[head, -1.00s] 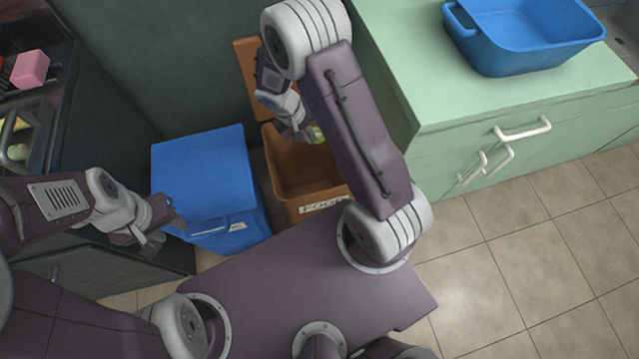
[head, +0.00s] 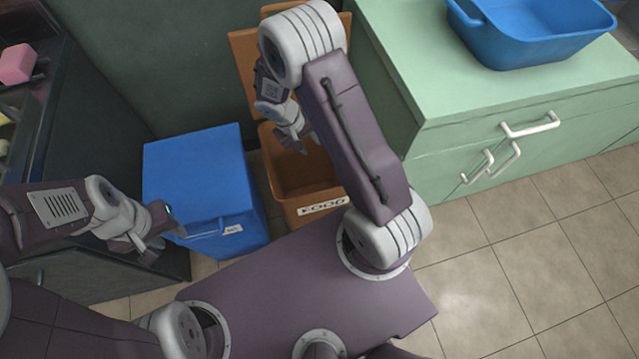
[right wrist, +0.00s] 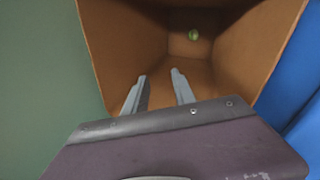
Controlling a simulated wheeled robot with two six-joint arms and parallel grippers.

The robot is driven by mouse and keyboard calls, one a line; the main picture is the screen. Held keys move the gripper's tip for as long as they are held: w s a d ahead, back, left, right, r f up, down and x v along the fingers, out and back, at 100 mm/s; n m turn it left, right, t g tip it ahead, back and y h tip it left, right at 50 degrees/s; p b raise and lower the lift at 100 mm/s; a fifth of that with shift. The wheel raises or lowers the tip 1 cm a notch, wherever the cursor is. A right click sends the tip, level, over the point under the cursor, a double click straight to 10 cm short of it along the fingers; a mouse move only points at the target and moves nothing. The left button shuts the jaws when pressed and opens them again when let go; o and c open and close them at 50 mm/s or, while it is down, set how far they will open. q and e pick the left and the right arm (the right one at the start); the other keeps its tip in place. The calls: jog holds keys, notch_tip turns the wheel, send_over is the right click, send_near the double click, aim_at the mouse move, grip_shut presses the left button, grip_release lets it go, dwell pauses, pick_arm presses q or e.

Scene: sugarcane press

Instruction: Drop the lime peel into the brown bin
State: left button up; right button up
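The brown bin (head: 285,185) stands with its lid (head: 245,75) raised and a FOOD label on its front. My right gripper (head: 296,143) is over its opening, pointing down. In the right wrist view, the fingers of this gripper (right wrist: 159,88) are spread with nothing between them. The small green lime peel (right wrist: 193,34) shows beyond the fingertips, inside the bin walls and apart from the fingers. I cannot tell whether it is falling or at rest. The peel is hidden in the head view. My left gripper (head: 160,240) is open and empty, in front of the blue bin.
A closed blue bin (head: 200,180) stands left of the brown bin. A green cabinet (head: 470,120) with white handles is on the right, with a blue basin (head: 530,45) on top. A dark counter holding a pink block (head: 17,64) is at left. Tiled floor is clear at lower right.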

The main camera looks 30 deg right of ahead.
jog(key=p+v, duration=0.3)
jog(key=v, duration=0.6)
jog(key=shift+p, duration=0.35)
jog(key=s+d+r+m+t+y, duration=0.1)
jog(key=s+d+r+m, duration=0.1)
jog(key=s+r, duration=0.35)
jog(key=s+a+y, duration=0.3)
jog(key=s+a, duration=0.1)
jog(key=s, duration=0.4)
notch_tip(320, 180, up, 23)
jog(key=n+p, duration=0.1)
jog(key=p, duration=2.1)
jog(key=shift+w+r+n+p, duration=0.15)
jog(key=shift+w+n+p, duration=0.15)
jog(key=shift+w, duration=0.1)
